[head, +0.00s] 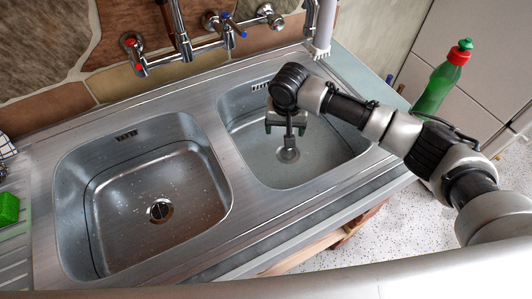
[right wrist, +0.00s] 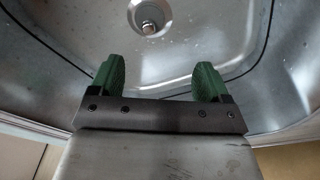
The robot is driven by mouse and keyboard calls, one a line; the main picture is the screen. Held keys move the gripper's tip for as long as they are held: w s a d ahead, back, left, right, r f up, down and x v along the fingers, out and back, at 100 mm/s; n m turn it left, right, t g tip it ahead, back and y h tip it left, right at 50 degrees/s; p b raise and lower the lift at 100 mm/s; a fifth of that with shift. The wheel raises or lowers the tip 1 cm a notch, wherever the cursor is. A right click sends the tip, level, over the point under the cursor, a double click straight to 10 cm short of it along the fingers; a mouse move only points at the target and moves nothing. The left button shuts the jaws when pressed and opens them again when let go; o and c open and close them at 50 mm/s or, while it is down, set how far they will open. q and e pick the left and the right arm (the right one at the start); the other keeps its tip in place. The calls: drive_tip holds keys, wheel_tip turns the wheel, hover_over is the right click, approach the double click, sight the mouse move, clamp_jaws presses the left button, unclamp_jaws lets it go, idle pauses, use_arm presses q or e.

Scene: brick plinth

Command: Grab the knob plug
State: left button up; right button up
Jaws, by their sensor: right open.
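The knob plug (head: 288,154) is a small round grey metal piece in the drain at the bottom of the right sink basin (head: 258,172). In the right wrist view, the plug (right wrist: 149,27) shows near the top, left of centre, beyond the fingertips. My right gripper (head: 287,130) is over the right basin, above the plug in the picture. Its two green finger pads are spread apart with nothing between them (right wrist: 160,78), and they do not touch the plug. Part of the plug's upper side is hard to make out in the head view. My left gripper is not in view.
The left basin (head: 75,200) is empty with a bare drain (head: 160,210). Taps (head: 180,48) line the back wall. A green bottle (head: 440,85) stands at right, and a green sponge (head: 8,209) lies at far left. The right basin's walls surround the plug.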

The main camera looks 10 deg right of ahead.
sight(289, 151)
drive_tip(key=f, duration=0.2)
drive_tip(key=d+f, duration=0.1)
drive_tip(key=f, duration=0.1)
drive_tip(key=shift+d+f, duration=0.1)
drive_tip(key=shift+f, duration=0.4)
drive_tip(key=shift+w+d+f, duration=0.15)
drive_tip(key=shift+f, duration=1.25)
drive_tip(key=shift+w+d+f, duration=0.1)
drive_tip(key=shift+d+f, duration=0.05)
drive_tip(key=shift+f, duration=1.2)
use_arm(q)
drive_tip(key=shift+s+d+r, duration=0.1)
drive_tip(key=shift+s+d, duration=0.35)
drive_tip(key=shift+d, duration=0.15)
use_arm(e)
drive_tip(key=shift+c, duration=0.4)
drive_tip(key=c, duration=0.9)
